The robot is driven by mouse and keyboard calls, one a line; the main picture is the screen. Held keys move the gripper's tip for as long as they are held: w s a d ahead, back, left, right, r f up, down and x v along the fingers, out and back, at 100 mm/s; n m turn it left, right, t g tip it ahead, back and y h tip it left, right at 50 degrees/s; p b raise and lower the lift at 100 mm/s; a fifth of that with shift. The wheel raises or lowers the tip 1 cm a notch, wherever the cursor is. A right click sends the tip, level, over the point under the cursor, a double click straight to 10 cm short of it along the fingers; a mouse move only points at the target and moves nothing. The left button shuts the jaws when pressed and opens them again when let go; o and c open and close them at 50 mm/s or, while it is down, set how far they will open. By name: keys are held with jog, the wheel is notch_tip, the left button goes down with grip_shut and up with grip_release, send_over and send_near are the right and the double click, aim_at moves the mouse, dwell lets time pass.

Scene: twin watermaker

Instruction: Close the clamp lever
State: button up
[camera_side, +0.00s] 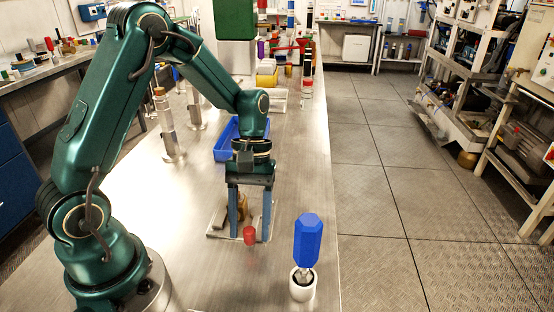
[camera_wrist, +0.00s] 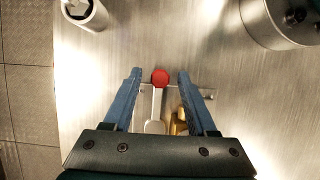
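The clamp lever has a red knob (camera_side: 250,235) that stands at the near side of a flat metal base plate (camera_side: 217,226). In the wrist view the red knob (camera_wrist: 160,77) sits at the end of a pale lever arm (camera_wrist: 157,104), between my fingertips. A brass part (camera_side: 243,207) of the clamp shows behind the knob, partly hidden by my fingers. My gripper (camera_side: 250,236) points down over the clamp, with its blue fingers apart on either side of the knob. In the wrist view my gripper (camera_wrist: 160,75) is open, with a gap on both sides of the knob.
A blue hexagonal-handled tool (camera_side: 308,240) stands in a white cup (camera_side: 302,288) at the near right, close to the bench edge. A blue tray (camera_side: 226,145) lies behind my gripper. Metal stands (camera_side: 171,150) are at the left. Bare bench surrounds the clamp.

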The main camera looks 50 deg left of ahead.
grip_shut()
dwell(1.3)
